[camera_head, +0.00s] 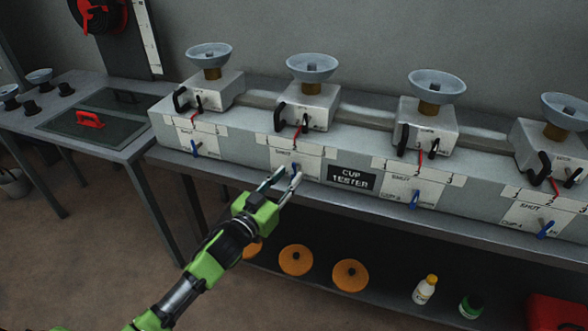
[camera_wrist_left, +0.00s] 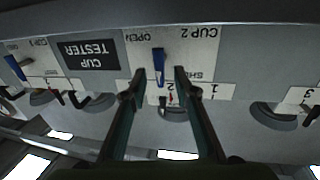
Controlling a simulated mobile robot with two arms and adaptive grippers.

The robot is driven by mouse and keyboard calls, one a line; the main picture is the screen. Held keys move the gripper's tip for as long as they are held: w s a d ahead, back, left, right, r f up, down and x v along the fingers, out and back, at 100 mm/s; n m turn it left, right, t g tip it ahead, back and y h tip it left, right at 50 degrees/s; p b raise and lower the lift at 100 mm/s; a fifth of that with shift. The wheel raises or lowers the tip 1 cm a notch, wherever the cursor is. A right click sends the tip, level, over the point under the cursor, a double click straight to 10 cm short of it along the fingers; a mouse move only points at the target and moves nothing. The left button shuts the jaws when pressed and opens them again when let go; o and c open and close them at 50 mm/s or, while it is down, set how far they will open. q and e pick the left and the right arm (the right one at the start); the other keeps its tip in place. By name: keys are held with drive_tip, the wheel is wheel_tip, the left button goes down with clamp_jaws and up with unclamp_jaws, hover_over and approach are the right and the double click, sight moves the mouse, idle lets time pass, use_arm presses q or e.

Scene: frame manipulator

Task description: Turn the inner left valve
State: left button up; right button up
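The inner left valve has a blue handle (camera_head: 294,169) on the second station from the left, beside the black CUP TESTER sign. The handle is partly hidden by my left gripper (camera_head: 286,179) in the head view. In the upside-down left wrist view, the blue handle (camera_wrist_left: 159,64) shows between and just beyond the fingertips of my left gripper (camera_wrist_left: 160,76). The fingers are apart, one on each side of the handle. I cannot tell whether either touches it. OPEN, SHUT and CUP 2 are printed on the plate (camera_wrist_left: 198,50) around the handle. My right gripper is not in view.
Other blue valve handles sit at the far left (camera_head: 195,149), inner right (camera_head: 414,199) and far right (camera_head: 546,229). The CUP TESTER sign (camera_head: 352,178) is right of my gripper. Orange discs (camera_head: 296,260) and bottles (camera_head: 425,290) stand on the shelf below.

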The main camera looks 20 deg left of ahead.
sight(292, 172)
use_arm(q)
drive_tip(key=shift+x, duration=1.9)
clamp_jaws()
